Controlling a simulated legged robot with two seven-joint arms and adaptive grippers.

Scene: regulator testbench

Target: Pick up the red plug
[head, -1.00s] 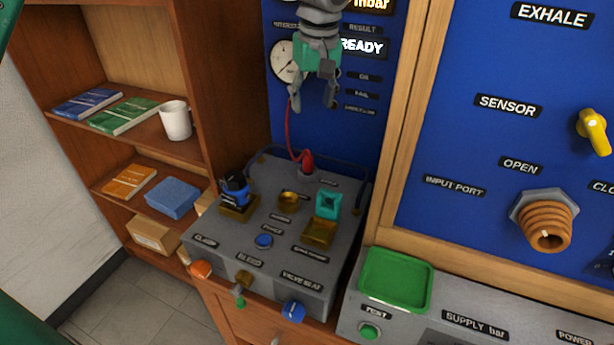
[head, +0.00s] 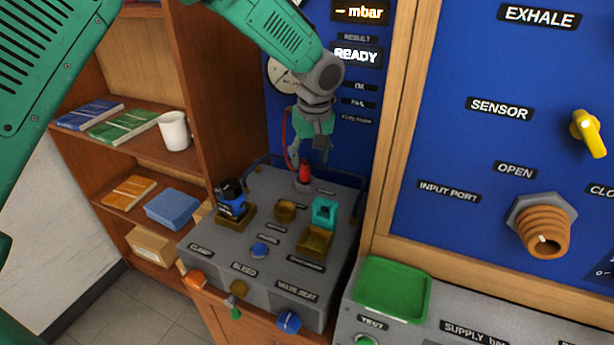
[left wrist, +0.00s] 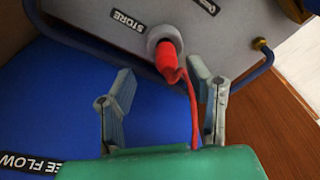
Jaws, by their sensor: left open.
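The red plug (head: 304,172) stands upright in a grey socket at the back of the grey test box, its red cable rising behind it to the left. My left gripper (head: 308,157) is just above the plug, fingers pointing down. In the left wrist view the red plug (left wrist: 168,58) sits in its round socket next to the STORE label, ahead of the fingers. My left gripper (left wrist: 165,88) is open there, the plug lying roughly between the lines of its two fingers, a little beyond the tips. The red cable runs back between the fingers. My right gripper is not in view.
The grey test box (head: 215,262) carries a blue-black part (head: 231,200), a teal part (head: 324,211) and several knobs. A blue rail runs behind the plug. A green tray (head: 393,290) lies at right. A shelf with a white mug (head: 174,131) stands at left.

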